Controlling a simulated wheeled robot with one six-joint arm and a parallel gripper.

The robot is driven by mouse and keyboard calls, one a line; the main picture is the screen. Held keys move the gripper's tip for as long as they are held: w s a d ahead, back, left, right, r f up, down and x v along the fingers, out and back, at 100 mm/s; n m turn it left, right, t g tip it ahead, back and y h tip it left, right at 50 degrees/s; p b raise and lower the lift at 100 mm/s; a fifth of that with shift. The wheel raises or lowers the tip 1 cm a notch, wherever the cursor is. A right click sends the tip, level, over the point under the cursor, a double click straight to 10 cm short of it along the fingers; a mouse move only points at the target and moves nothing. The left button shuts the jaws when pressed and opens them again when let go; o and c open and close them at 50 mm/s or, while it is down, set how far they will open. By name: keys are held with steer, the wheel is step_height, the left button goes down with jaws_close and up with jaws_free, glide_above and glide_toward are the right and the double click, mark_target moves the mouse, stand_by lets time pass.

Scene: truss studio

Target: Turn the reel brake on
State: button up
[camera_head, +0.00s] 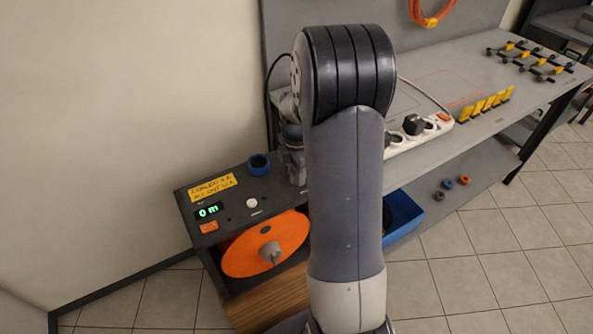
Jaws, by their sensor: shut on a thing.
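The dark reel station (235,210) stands at the lower left, with an orange reel (240,252) in its front opening. Its top has a green display (208,211) reading 0 m, an orange rocker switch (208,227) and a white round button (252,203). My gripper (297,175) is partly hidden behind my arm. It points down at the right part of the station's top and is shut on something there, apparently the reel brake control. My arm and gripper hide that control, so its position cannot be told.
A blue ring (259,165) and a yellow label (213,187) are on the station's top. The grey bench (455,70) to the right carries a white power strip (437,127) and yellow clips (487,105). A blue bin (403,215) and several small rings sit below.

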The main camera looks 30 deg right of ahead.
steer(key=shift+m, duration=0.3)
steer(key=m, duration=0.3)
steer(key=shift+m, duration=0.4)
steer(key=m, duration=0.4)
steer(key=shift+m, duration=0.3)
steer(key=m, duration=0.8)
steer(key=shift+m, duration=0.3)
steer(key=o, duration=1)
steer(key=shift+r, duration=0.1)
